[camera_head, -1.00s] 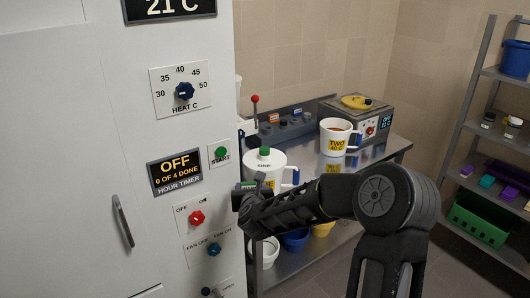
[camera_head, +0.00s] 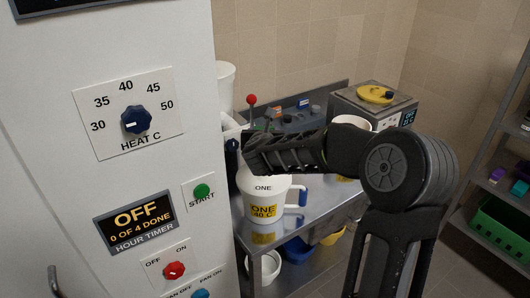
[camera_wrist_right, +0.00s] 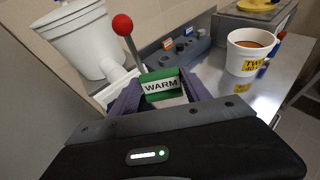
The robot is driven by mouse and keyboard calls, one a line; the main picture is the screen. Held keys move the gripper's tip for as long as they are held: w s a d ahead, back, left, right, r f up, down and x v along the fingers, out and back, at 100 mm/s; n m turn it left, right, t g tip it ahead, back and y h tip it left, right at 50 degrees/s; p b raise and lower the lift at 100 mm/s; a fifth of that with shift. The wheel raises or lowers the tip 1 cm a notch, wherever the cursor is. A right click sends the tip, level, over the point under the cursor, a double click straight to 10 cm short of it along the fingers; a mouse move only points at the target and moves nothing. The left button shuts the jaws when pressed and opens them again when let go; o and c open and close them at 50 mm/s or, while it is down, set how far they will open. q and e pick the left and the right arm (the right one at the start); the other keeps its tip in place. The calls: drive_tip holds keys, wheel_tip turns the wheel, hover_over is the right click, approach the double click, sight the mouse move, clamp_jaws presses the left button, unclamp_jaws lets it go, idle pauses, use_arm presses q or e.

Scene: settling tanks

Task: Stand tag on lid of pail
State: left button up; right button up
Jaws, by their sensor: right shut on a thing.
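My right gripper (camera_head: 246,150) is shut on a green tag (camera_wrist_right: 160,86) with a white WARM label, held between its purple fingers in the right wrist view. I cannot tell whether the tag touches the lid. Pail TWO (camera_wrist_right: 252,50), white with orange-brown contents, stands open on the bench; in the head view (camera_head: 352,121) my arm partly covers it. My left gripper is not in view.
A red-knobbed lever (camera_wrist_right: 123,25) stands close to the gripper's left. A white tub (camera_wrist_right: 82,42) is behind it. A grey rack (camera_wrist_right: 180,50) with orange and blue tags runs along the bench's back. The cabinet (camera_head: 60,150) borders the left; a shelf stands right.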

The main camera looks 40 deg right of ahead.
drive_tip(key=shift+s+f+p, duration=0.15)
drive_tip(key=shift+f+p, duration=0.2)
drive_tip(key=shift+f, duration=2.6)
drive_tip(key=shift+a, duration=0.1)
wheel_tip(320, 180, down, 3)
drive_tip(key=shift+f+p, duration=0.2)
drive_tip(key=shift+p, duration=0.2)
drive_tip(key=shift+f, duration=0.2)
drive_tip(key=shift+r, duration=0.1)
